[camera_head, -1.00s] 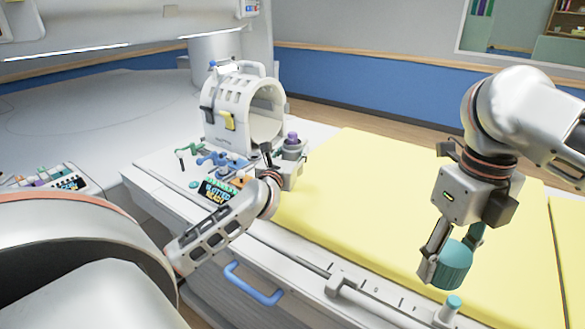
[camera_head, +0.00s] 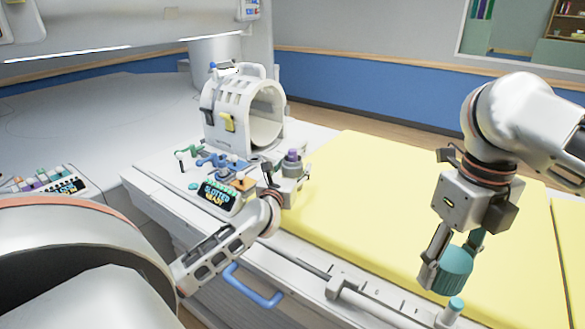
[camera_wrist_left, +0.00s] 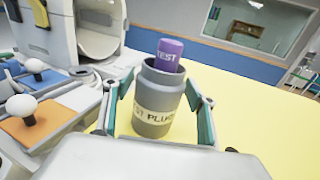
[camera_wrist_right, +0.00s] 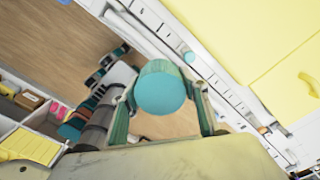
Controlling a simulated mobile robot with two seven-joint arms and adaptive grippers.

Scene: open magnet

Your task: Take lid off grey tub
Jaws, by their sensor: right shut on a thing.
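The grey tub (camera_wrist_left: 162,82) stands upright without its lid, and a purple plug (camera_wrist_left: 169,55) marked TEST sticks out of its mouth. The tub also shows beside the control panel in the head view (camera_head: 291,170). My left gripper (camera_wrist_left: 159,112) has a finger on each side of the tub, with a gap on both sides, so it is open around it. The round teal lid (camera_head: 454,270) is held between the fingers of my right gripper (camera_head: 447,262), over the bed's front side, away from the tub. It shows large in the right wrist view (camera_wrist_right: 160,88).
A white toy scanner (camera_head: 238,112) stands behind the tub. A control panel with levers (camera_head: 225,190) lies left of it. The yellow bed pad (camera_head: 370,200) is clear to the right. A blue handle (camera_head: 253,288) and rail are at the bed's front side.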

